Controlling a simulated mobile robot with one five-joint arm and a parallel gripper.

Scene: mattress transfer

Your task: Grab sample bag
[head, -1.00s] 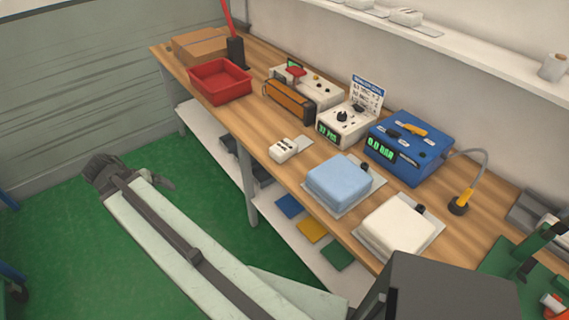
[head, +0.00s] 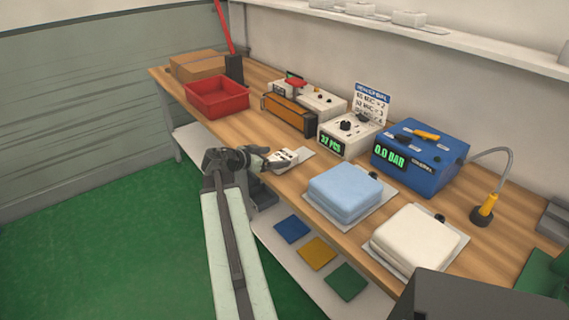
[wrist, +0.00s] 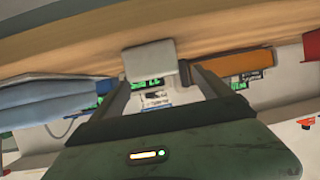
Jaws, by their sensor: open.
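The sample bag (head: 283,155) is a small white packet with dark print, lying on a thin grey plate near the front edge of the wooden bench. In the wrist view a pale block that looks like the same bag (wrist: 150,62) sits just beyond and between the finger ends. My gripper (head: 278,163) is open at the bench edge, right beside the bag, and partly covers it in the head view. In the wrist view its two fingers (wrist: 160,82) stand apart with no grip on the bag. Whether a finger touches the bag cannot be told.
A red tray (head: 217,98) and cardboard box stand at the bench's far left. An orange-fronted device (head: 288,113), a counter box (head: 347,137) and a blue pressure unit (head: 418,158) stand behind. Blue (head: 345,192) and white (head: 415,236) pads lie to the right. A lower shelf runs beneath.

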